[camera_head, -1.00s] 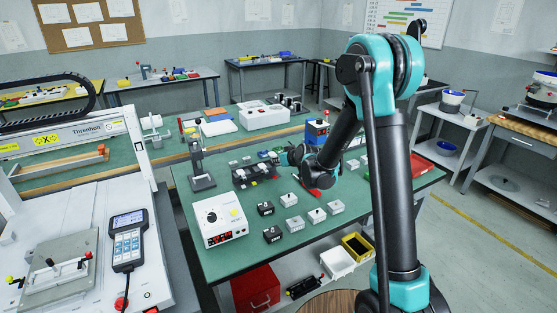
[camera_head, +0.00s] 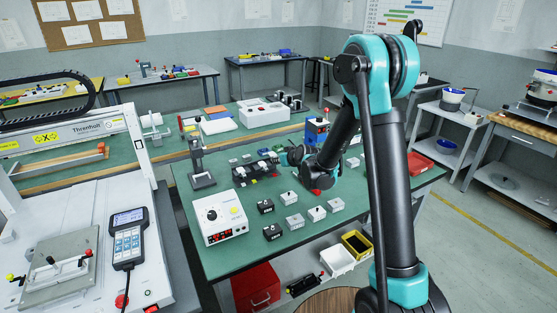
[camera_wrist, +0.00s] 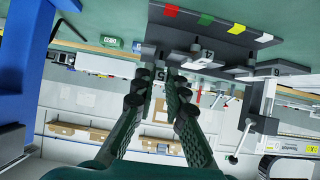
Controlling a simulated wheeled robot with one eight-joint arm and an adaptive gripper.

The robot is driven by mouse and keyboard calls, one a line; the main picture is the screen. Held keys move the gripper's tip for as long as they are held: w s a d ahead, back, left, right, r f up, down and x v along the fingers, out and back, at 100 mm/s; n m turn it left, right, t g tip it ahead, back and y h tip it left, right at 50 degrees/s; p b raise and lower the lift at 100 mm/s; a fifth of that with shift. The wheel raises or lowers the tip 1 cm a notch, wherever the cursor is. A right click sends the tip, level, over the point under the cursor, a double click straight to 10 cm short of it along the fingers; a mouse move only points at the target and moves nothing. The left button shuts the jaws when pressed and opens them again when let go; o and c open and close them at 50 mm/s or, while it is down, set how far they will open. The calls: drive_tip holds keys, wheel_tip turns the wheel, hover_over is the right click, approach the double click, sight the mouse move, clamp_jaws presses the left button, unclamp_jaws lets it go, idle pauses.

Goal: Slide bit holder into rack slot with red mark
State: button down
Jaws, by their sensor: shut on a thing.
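The dark rack (camera_wrist: 215,28) spans the top of the wrist view, with red (camera_wrist: 171,10), green, yellow and white marks along its edge. In the head view the rack (camera_head: 254,170) stands towards the back of the green table. My gripper (camera_wrist: 158,80) is shut, its fingertips just below the red-marked end in the picture. A dark bit holder (camera_wrist: 150,52) shows beyond the fingertips; they hide much of it, and its seating in the slot cannot be told. In the head view my gripper (camera_head: 285,158) is at the rack's right end.
Grey blocks labelled 12 (camera_wrist: 205,55) and 9 (camera_wrist: 277,70) sit at the rack near the other marks. Several small blocks (camera_head: 290,199) stand in front of the rack. A white control box (camera_head: 222,218) is at left, and a blue unit (camera_head: 317,133) behind my arm.

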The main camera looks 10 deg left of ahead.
drive_tip(key=shift+f, duration=1.75)
idle(1.2)
drive_tip(key=c, duration=1.5)
unclamp_jaws()
drive_tip(key=v, duration=1.2)
drive_tip(key=s+d+f+m+g+h, duration=0.1)
drive_tip(key=s+d+m+g+h, duration=0.1)
drive_tip(key=s+d, duration=0.5)
drive_tip(key=s+d+f+m+g+h, duration=0.1)
drive_tip(key=s+d+f+m+h, duration=0.1)
drive_tip(key=s+d, duration=0.6)
drive_tip(key=s+d+f+m+g+h, duration=0.1)
drive_tip(key=s+d+m+g+h, duration=0.1)
drive_tip(key=s+d, duration=0.6)
drive_tip(key=shift+s+d+f+m+g+h, duration=0.1)
drive_tip(key=shift+s+m+g+h, duration=0.1)
drive_tip(key=shift+s, duration=1.45)
drive_tip(key=shift+s+d+f+m+g+h, duration=0.1)
drive_tip(key=shift+s+f+m, duration=0.1)
drive_tip(key=shift+s, duration=1.45)
